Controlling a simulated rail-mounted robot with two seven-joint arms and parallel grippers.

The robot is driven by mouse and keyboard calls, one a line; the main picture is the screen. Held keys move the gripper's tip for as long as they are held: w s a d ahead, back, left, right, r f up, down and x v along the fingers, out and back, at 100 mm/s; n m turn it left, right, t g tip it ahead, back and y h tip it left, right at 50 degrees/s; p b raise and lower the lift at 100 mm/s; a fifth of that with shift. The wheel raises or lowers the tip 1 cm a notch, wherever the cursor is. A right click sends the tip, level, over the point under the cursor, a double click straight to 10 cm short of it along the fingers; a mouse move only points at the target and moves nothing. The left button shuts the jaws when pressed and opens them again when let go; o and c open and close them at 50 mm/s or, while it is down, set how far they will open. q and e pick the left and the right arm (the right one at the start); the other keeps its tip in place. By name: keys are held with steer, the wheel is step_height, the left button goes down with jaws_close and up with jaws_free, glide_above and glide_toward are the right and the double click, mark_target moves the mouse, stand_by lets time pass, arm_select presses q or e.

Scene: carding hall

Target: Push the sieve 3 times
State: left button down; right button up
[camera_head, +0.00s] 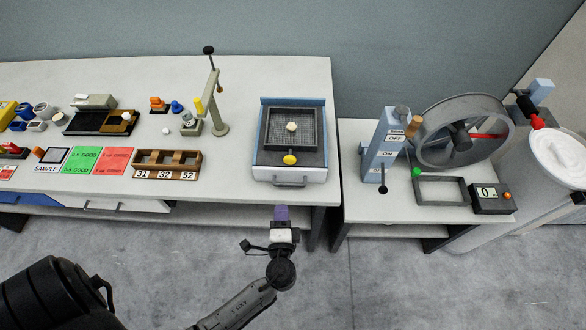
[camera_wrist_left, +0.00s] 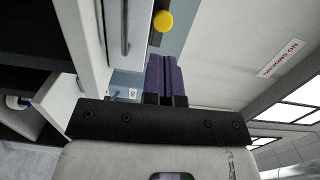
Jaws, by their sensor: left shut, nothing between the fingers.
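The sieve (camera_head: 307,114) is a dark mesh tray in a blue and white frame at the right end of the long table. A small pale lump (camera_head: 292,127) lies on its mesh. A yellow knob (camera_head: 290,159) is at the front of the frame; the knob also shows in the left wrist view (camera_wrist_left: 163,21). My left gripper (camera_head: 281,214), with purple fingers, is shut and empty. It is in front of the table edge, below the sieve's front handle (camera_head: 291,183), apart from the knob. In the left wrist view the fingers (camera_wrist_left: 166,78) are together, pointing toward the knob. My right gripper is not in view.
A wooden rack with numbers (camera_head: 167,163), red and green cards (camera_head: 83,160) and a beige stand (camera_head: 216,105) are left of the sieve. A lever box (camera_head: 383,150), a wheel (camera_head: 460,132) and a scale (camera_head: 491,198) stand on the right table. The floor in front is clear.

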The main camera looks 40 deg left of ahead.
mark_target(288, 162)
arm_select(q)
steer(key=shift+w+d+r+m+t+h, duration=0.2)
steer(key=shift+w+d+m+t+h, duration=0.2)
steer(key=shift+m+t+h, duration=0.2)
steer(key=p+x, duration=0.2)
steer(key=x, duration=1.2)
steer(key=shift+s+a, duration=0.1)
steer(key=shift+s, duration=0.05)
steer(key=b+x, duration=0.1)
steer(key=x, duration=0.2)
steer(key=shift+w+a+f, duration=0.1)
steer(key=shift+w+a, duration=0.1)
steer(key=shift+s, duration=0.15)
